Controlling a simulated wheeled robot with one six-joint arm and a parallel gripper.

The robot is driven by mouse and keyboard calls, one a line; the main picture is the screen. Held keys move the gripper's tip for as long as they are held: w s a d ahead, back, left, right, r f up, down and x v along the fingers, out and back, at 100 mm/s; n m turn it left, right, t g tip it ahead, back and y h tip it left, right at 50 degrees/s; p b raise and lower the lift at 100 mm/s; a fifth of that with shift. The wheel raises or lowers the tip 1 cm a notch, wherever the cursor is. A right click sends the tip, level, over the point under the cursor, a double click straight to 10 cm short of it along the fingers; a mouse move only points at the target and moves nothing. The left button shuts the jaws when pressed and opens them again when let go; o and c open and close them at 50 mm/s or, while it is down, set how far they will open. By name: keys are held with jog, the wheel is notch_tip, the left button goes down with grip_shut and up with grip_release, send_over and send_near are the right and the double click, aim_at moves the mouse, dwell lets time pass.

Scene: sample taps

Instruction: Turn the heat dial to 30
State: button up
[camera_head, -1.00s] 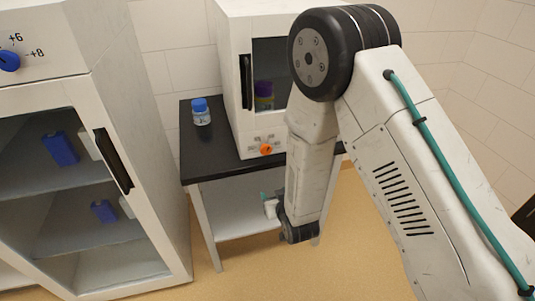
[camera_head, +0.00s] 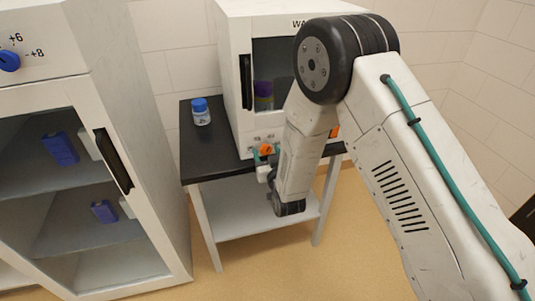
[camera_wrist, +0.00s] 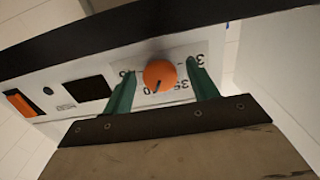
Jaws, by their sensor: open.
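The orange heat dial (camera_wrist: 160,76) is on the white front panel of the cabinet on the black table. In the wrist view it lies between the two green fingers of my gripper (camera_wrist: 162,85), with a gap on each side. The dial has a dark pointer mark at its lower edge. Printed numbers surround it, partly covered by the fingers; 30 and 35 are partly legible. In the head view the dial (camera_head: 266,149) shows just above my gripper (camera_head: 263,163). My gripper is open.
An orange switch (camera_wrist: 22,102) and a dark display (camera_wrist: 87,89) are on the same panel. A blue-capped bottle (camera_head: 201,112) stands on the black table (camera_head: 193,154) left of the white cabinet (camera_head: 232,60). A larger cabinet (camera_head: 150,215) with a blue dial (camera_head: 9,61) stands at left.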

jog(key=shift+w, duration=0.1)
jog(key=c, duration=1)
jog(key=shift+n, duration=0.4)
jog(key=n, duration=0.4)
jog(key=shift+n, duration=0.3)
jog(key=n, duration=1.1)
jog(key=shift+n, duration=0.3)
jog(key=n, duration=0.6)
jog(key=shift+n, duration=0.4)
